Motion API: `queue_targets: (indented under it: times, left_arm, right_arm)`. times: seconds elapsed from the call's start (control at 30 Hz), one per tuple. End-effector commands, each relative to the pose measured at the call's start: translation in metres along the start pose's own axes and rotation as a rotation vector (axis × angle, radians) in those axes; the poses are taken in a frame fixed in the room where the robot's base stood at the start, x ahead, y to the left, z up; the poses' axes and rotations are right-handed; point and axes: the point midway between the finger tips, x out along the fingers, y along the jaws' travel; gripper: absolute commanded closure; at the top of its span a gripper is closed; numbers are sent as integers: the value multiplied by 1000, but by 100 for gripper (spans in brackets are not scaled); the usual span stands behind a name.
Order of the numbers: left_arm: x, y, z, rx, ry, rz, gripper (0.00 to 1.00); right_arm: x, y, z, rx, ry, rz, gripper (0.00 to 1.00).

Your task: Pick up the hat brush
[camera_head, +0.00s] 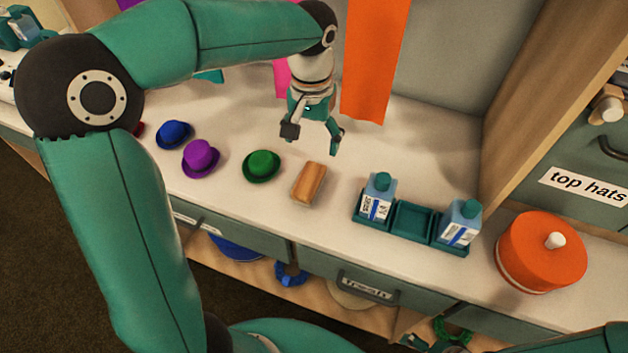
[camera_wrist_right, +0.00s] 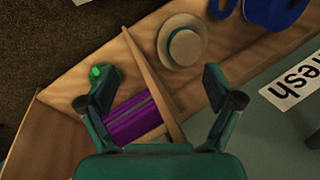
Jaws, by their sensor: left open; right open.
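The hat brush (camera_head: 309,184) looks like a tan-brown wooden block lying on the white counter, right of the green hat. My left gripper (camera_head: 313,140) is open and empty, pointing down above the counter, just beyond the brush in the head view. Its fingers are apart and not touching the brush. My right gripper (camera_wrist_right: 160,73) is open and empty in the right wrist view, above the low wooden shelf under the counter. The brush does not show in that view.
Blue (camera_head: 174,134), purple (camera_head: 201,158) and green (camera_head: 262,166) hats stand left of the brush. A teal tray (camera_head: 412,222) with two bottles and an orange round box (camera_head: 541,252) stand right. The shelf holds a straw hat (camera_wrist_right: 184,42) and a purple item (camera_wrist_right: 133,120).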

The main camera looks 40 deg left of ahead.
Motion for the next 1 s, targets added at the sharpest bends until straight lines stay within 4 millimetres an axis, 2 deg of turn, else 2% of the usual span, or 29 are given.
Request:
queue_targets:
  times: [0.1,0.3,0.4,0.63,0.9,1.0]
  left_arm:
    - [29,-6,3,-13,-6,-1,19]
    - [67,-8,4,-19,-5,-1,19]
    - [78,-8,4,-20,-3,0,19]
    - [91,-8,4,-21,-2,0,19]
    - [128,-7,6,-21,-4,-1,19]
    - [135,-7,6,-21,-2,0,19]
  right_arm:
    - [3,1,0,-1,0,0,9]
    - [5,2,0,-1,1,0,9]
    - [6,2,0,-1,1,0,9]
    - [5,2,0,-1,1,0,9]
    - [3,1,0,-1,1,0,9]
    - [3,1,0,-1,1,0,9]
